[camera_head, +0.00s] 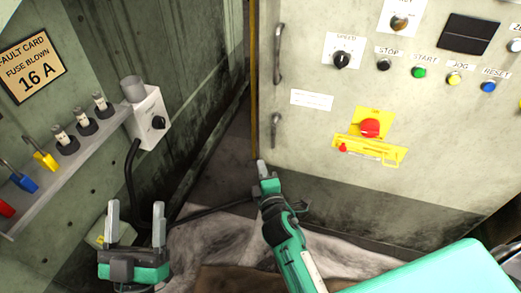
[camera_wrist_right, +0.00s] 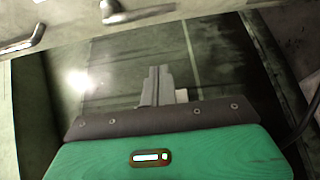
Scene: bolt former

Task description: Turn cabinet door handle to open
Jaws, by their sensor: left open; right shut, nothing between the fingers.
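The pale grey cabinet door (camera_head: 305,150) fills the right side of the head view, its left edge along a yellow strip. A long metal bar handle (camera_head: 279,53) stands upright near that edge. A short metal handle (camera_head: 276,128) sits below it. My right gripper (camera_head: 263,168) is shut and empty, just below the short handle and apart from it. In the right wrist view its fingers (camera_wrist_right: 158,88) are together, with metal handle parts (camera_wrist_right: 112,13) at the top edge. My left gripper (camera_head: 135,222) is open and empty at lower left, away from the door.
The cabinet panel carries a red emergency button (camera_head: 370,127), a speed knob (camera_head: 341,60) and several coloured buttons. On the left, a shelf (camera_head: 85,150) holds padlocks and fuses beside a switch box (camera_head: 149,118). A crumpled pale cloth (camera_head: 215,240) lies below.

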